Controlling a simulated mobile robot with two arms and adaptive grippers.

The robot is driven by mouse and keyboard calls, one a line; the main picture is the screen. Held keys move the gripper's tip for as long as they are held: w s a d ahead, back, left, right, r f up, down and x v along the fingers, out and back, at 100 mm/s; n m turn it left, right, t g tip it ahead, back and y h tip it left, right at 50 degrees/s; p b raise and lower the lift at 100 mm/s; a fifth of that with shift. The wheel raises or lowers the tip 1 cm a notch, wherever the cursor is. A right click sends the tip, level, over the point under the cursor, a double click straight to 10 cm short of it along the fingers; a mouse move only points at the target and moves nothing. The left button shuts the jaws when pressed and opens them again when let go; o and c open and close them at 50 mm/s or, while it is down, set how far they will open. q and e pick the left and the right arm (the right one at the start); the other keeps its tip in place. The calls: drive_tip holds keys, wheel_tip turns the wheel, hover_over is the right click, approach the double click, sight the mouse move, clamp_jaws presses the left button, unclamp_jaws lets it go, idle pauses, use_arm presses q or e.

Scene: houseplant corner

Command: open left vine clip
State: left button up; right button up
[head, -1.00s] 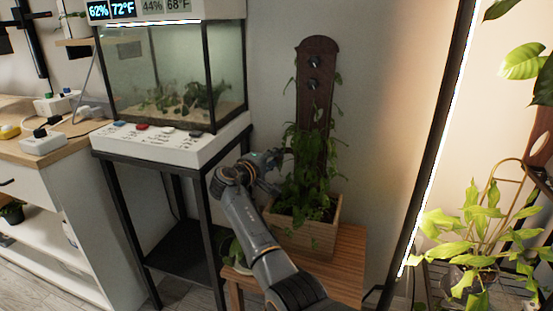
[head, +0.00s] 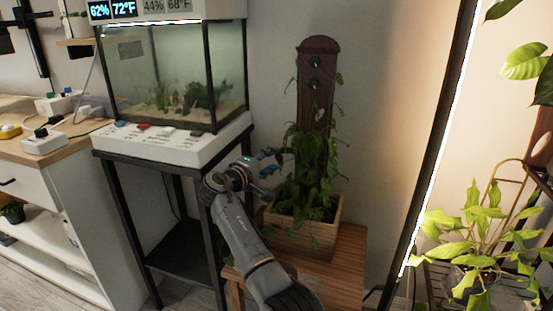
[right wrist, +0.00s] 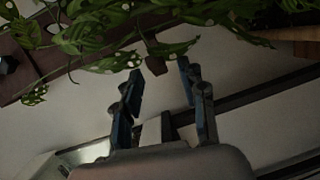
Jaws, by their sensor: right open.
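A dark wooden plank (head: 318,75) stands upright in a wooden planter box (head: 318,240), with a leafy vine (head: 305,185) climbing it. Two dark round knobs, upper (head: 315,62) and lower (head: 313,85), sit on the plank; I cannot tell whether they are vine clips. My right gripper (head: 279,160) is at the left side of the vine. In the right wrist view my right gripper (right wrist: 160,70) is open, its blue-grey fingers apart. A small brown piece (right wrist: 156,66) shows between the fingertips below the leaves, possibly the left clip; its state is unclear. My left gripper is not in view.
A glass terrarium (head: 165,75) on a white base and black stand (head: 170,165) is left of my right arm. The planter rests on a wooden stool (head: 345,265). A bright vertical light strip (head: 440,140) and another plant (head: 470,240) are at the right.

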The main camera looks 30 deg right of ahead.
drive_tip(key=f+v, duration=0.1)
drive_tip(key=v, duration=0.7)
drive_tip(key=shift+s+a+r, duration=0.2)
drive_tip(key=shift+a+r, duration=0.1)
drive_tip(key=shift+r, duration=0.15)
